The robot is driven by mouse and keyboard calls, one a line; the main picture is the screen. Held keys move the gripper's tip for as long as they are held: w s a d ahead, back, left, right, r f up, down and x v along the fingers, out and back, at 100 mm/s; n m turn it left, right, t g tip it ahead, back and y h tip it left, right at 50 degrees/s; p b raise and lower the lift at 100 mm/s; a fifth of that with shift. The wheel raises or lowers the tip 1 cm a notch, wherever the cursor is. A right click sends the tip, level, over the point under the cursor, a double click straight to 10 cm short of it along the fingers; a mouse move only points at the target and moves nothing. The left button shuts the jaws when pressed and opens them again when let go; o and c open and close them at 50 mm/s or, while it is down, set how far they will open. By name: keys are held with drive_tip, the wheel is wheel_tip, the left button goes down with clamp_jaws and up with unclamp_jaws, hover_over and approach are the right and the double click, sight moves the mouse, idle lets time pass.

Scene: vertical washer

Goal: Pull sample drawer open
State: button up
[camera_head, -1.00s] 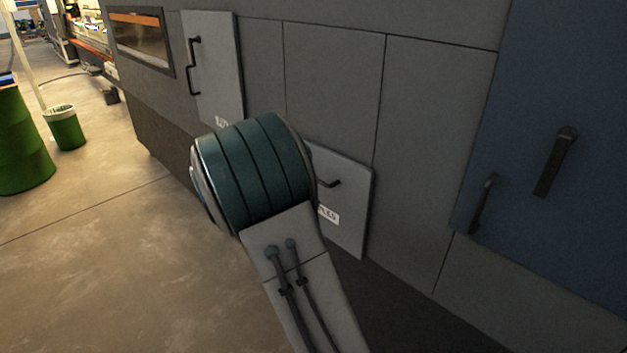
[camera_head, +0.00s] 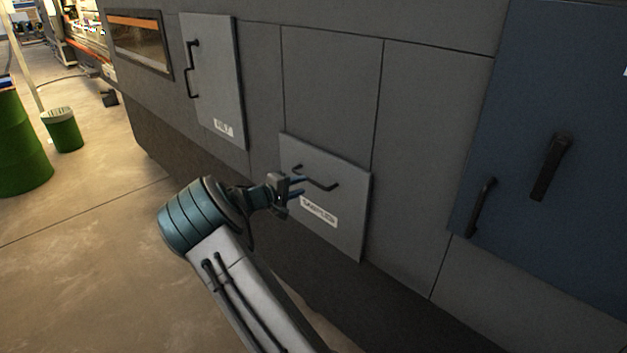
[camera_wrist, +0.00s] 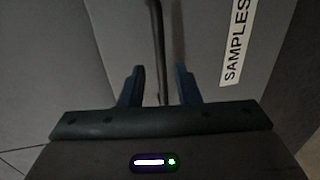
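The sample drawer (camera_head: 345,213) is a light grey panel with a "SAMPLES" label, low on the dark grey machine. It looks shut, standing slightly proud of the wall. Its dark bar handle (camera_head: 322,184) is near the top. My gripper (camera_head: 297,186) is in front of the drawer's left part, at the handle. In the wrist view, my gripper (camera_wrist: 160,84) is open with two dark blue fingers apart. The handle (camera_wrist: 156,40) runs up the picture between the fingers' lines. I cannot tell how deep it lies between them, and no grip shows.
Another grey panel (camera_head: 213,85) with a vertical handle is up to the left. A blue door (camera_head: 560,110) with dark handles is at the right. A green bin (camera_head: 64,132) and a green drum (camera_head: 20,150) stand far left. The floor (camera_head: 90,260) at left is clear.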

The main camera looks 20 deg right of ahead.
sight(311, 182)
drive_tip(key=p+x, duration=0.1)
drive_tip(key=x, duration=0.5)
drive_tip(key=shift+w+d, duration=0.1)
drive_tip(key=shift+d, duration=0.15)
clamp_jaws()
